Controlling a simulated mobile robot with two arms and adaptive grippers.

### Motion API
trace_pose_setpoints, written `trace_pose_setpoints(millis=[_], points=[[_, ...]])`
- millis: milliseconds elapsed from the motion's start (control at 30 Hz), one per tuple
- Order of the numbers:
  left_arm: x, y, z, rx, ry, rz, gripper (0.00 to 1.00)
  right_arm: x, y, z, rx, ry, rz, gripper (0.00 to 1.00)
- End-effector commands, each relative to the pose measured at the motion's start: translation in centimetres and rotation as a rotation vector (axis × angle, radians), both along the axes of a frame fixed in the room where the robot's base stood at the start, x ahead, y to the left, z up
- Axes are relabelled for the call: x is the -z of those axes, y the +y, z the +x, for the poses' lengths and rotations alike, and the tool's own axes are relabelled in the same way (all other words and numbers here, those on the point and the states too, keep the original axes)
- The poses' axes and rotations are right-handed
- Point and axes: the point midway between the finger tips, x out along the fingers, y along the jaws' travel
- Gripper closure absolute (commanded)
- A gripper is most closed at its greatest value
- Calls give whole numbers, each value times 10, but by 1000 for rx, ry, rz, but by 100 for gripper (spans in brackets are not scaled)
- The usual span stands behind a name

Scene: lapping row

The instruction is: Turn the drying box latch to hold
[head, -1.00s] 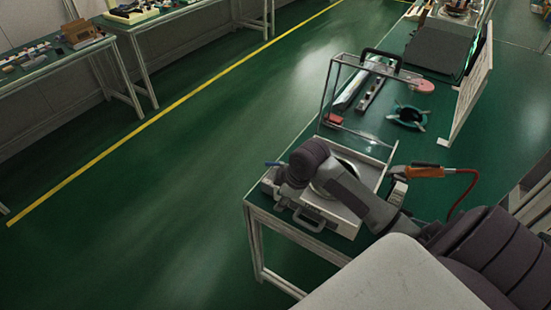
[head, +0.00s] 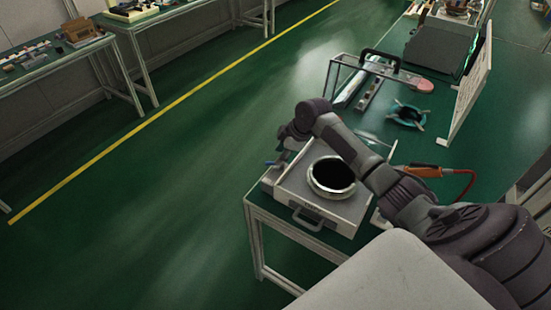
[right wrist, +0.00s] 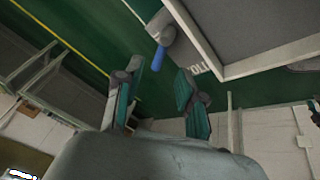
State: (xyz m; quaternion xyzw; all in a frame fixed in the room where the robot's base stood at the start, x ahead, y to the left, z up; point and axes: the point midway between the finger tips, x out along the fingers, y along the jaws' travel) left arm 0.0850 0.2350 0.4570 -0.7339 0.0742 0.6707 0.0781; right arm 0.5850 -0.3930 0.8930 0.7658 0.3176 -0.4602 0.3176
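The drying box (head: 320,212) is a pale box with a round dark opening on top, at the near corner of the green bench. Its latch has a blue handle (right wrist: 158,56) on a grey round base (right wrist: 162,24) at the box wall in the right wrist view. Partly hidden lettering (right wrist: 202,68) stands beside it. My right gripper (right wrist: 160,84) is open and empty, with the blue handle beyond its fingertips, roughly in line with the gap. In the head view this gripper (head: 282,152) is small, at the box's far left side. My left gripper is out of view.
An orange-handled tool (head: 425,171) with a red cable lies right of the box. Behind are a teal ring-shaped part (head: 407,115), a pink disc (head: 425,87) and a white board (head: 469,95). Green floor left of the bench (head: 257,240) is clear.

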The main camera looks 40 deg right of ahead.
Motion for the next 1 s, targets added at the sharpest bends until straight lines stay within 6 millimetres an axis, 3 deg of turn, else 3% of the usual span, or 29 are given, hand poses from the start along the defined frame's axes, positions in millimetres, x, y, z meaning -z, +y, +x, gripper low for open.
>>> trace_pose_setpoints(millis=[100, 300, 667, 900, 1000], points=[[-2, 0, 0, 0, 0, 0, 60, 19, 5, 8, 1, 1, 3, 61], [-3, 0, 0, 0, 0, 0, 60, 38, 9, 16, 2, 0, 1, 61], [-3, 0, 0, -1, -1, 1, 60, 42, 9, 18, 1, 0, -1, 61], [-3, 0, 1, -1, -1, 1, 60, 42, 9, 18, 1, 0, -1, 100], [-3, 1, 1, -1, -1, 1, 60, 42, 9, 17, 1, 0, -1, 100]])
